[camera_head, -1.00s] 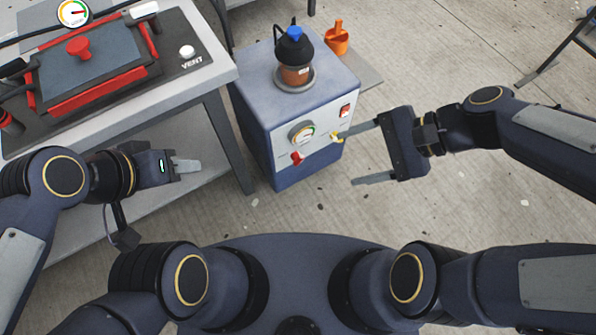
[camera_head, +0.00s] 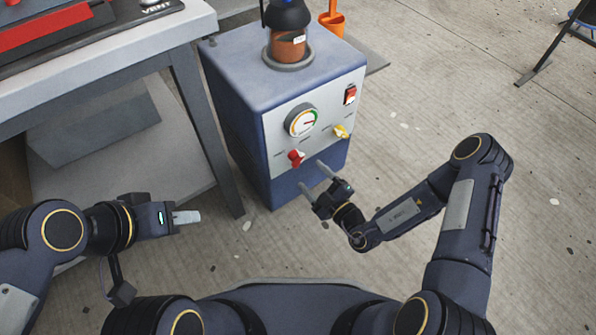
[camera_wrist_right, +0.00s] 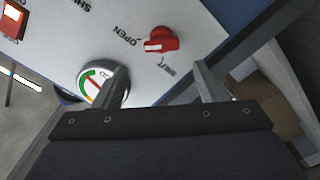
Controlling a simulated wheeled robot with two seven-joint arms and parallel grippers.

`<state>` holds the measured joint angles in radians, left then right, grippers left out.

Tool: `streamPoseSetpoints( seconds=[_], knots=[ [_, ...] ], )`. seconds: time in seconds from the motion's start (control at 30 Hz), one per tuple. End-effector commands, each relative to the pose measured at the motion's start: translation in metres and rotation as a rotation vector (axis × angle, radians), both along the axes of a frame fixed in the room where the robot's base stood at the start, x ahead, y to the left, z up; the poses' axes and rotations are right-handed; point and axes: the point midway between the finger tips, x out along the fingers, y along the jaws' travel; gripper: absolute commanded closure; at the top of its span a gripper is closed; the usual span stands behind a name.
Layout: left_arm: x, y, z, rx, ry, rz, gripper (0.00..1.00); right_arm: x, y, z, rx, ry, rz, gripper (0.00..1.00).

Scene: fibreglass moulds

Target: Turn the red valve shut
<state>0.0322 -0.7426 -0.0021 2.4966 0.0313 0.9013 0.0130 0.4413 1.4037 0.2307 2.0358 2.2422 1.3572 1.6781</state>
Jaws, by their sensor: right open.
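The red valve (camera_head: 296,157) is a small knob on the white front panel of the blue cabinet, below a round gauge (camera_head: 301,122). My right gripper (camera_head: 314,178) is open and faces the panel, just below and right of the valve. In its wrist view the valve shows beyond the gap between the fingertips (camera_wrist_right: 160,72), apart from both. My left gripper (camera_head: 187,217) is seen edge-on, away from the cabinet; its finger gap is hidden.
A jar (camera_head: 288,46) stands on the cabinet (camera_head: 235,75). A workbench (camera_head: 130,45) is at left. An orange container (camera_head: 332,20) is behind.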

Motion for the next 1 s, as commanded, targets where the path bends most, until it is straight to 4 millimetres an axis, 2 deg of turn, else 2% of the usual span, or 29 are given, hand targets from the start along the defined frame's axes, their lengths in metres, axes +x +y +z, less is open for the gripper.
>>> streamPoseSetpoints(
  seconds=[0.07,0.53,0.9,0.93,1.0],
  knots=[
    [0.0,0.0,-0.004,0.0,0.0,0.0,0.64,0.003,0.003,-0.006,0.011,0.017,-0.01,0.34],
    [0.0,0.0,-0.027,0.0,0.0,0.0,0.64,0.056,0.041,-0.005,0.008,0.013,-0.007,0.34],
    [0.0,0.0,-0.028,0.0,0.0,0.0,0.64,0.062,0.046,-0.003,0.009,0.016,-0.008,0.34],
    [0.0,0.0,-0.028,0.0,0.0,0.0,0.64,0.062,0.046,-0.003,0.009,0.016,-0.008,0.35],
    [0.0,0.0,-0.028,0.0,0.0,0.0,0.64,0.062,0.046,-0.003,0.009,0.016,-0.008,0.44]
  ],
)
